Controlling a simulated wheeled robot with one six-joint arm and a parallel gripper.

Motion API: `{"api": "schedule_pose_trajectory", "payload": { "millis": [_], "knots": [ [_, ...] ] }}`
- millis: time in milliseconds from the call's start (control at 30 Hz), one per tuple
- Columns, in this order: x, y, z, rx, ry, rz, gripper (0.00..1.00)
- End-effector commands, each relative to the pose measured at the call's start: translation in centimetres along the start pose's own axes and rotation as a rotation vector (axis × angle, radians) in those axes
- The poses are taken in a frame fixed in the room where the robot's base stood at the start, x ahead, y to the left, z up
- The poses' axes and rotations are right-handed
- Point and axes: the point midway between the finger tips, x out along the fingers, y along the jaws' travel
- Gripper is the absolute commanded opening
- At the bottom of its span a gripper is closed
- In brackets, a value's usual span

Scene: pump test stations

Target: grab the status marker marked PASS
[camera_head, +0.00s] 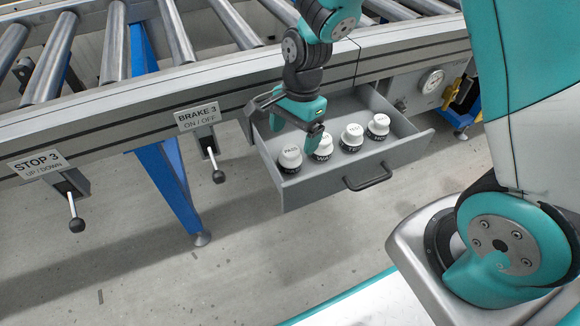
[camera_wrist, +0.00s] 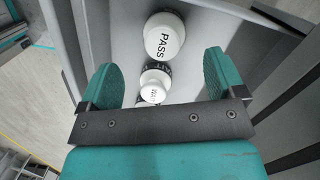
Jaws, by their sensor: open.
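The PASS marker (camera_head: 290,158) is a white knob on a dark base, leftmost of the row in the open grey drawer (camera_head: 328,186). In the wrist view the PASS marker (camera_wrist: 164,38) lies beyond the fingertips, its lettering readable. A second white marker (camera_wrist: 153,88) shows between the fingers, nearer the palm; its label is too small to read. My gripper (camera_head: 296,128) hangs over the drawer's left part, above and behind the PASS marker. In the wrist view my gripper (camera_wrist: 160,77) has its teal fingers spread wide, with nothing held.
Two more white markers (camera_head: 352,138) (camera_head: 378,126) stand to the right in the drawer. The drawer walls and its dark handle (camera_head: 367,177) are close by. The conveyor rail (camera_head: 240,75) runs behind. The BRAKE 3 lever (camera_head: 218,175) hangs left of the drawer.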

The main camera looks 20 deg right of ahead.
Motion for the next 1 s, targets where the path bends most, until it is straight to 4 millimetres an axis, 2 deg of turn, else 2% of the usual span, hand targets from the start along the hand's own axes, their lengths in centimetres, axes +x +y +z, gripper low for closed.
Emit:
{"api": "schedule_pose_trajectory", "payload": {
  "millis": [33, 333, 633, 900, 1000],
  "knots": [
    [1.3, 0.0, -0.1, 0.000, 0.000, 0.001, 0.89],
    [3.0, -0.1, -0.1, -0.001, 0.000, -0.001, 0.89],
    [7.3, -0.5, -0.2, -0.001, 0.000, 0.001, 0.89],
    [7.4, -0.5, -0.1, -0.001, 0.000, -0.001, 0.89],
    [7.4, -0.5, -0.1, -0.001, 0.000, -0.001, 0.66]
  ]
}}
